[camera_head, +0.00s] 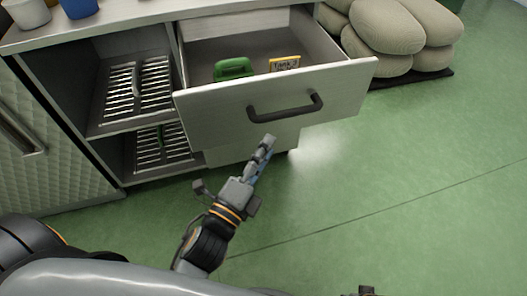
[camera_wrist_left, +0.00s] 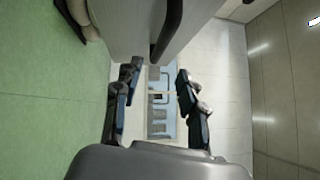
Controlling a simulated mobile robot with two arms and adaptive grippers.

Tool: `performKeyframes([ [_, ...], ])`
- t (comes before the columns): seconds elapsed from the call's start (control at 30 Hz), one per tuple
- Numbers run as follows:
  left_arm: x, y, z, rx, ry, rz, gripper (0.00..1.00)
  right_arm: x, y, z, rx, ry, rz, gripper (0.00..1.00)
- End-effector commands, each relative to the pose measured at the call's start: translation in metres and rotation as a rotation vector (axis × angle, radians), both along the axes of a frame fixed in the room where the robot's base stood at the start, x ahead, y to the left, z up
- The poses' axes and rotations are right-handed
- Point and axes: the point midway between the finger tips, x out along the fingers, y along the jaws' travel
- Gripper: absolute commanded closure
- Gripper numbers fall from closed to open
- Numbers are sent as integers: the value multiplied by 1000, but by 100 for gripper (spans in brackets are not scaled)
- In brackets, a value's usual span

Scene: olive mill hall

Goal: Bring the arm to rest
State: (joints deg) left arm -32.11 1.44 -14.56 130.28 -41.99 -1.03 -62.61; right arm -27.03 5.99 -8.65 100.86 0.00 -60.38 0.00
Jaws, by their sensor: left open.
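My left arm reaches in from the bottom left of the head view. Its gripper (camera_head: 266,150) is in front of the pulled-out drawer (camera_head: 220,121), a little below the dark bar handle (camera_head: 286,111). In the left wrist view the two fingers of this gripper (camera_wrist_left: 158,82) stand apart with nothing between them. The handle (camera_wrist_left: 169,32) shows beyond them, apart from the fingers. The right gripper is not clearly seen; only a small dark part shows at the bottom edge of the head view.
The open drawer holds a green object (camera_head: 233,68) and a yellow-edged card (camera_head: 284,63). Slatted shelves (camera_head: 138,88) are left of it. Stacked sacks (camera_head: 383,38) lie at the back right. Green floor at right is clear.

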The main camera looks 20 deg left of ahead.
Motion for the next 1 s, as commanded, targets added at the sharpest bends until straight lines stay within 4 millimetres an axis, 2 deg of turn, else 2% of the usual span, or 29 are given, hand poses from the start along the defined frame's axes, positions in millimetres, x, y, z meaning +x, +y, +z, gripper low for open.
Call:
performKeyframes([
  [0.57, -3, 1, 0, 1, 0, 0, 59, 0, 0, 0, 0, 0, 0, 60],
  [0.67, -2, 3, -8, -20, 26, 6, 59, 0, 0, 0, 0, 0, 0, 60],
  [0.77, 4, 11, -39, -115, 136, 32, 59, 0, 0, 0, 0, 0, 0, 60],
  [0.87, 7, 27, -97, -293, 336, 98, 59, 0, 0, 0, 0, 0, 0, 60],
  [1.0, -9, 51, -198, -605, 671, 276, 59, 0, 0, 0, 0, 0, 0, 60],
])
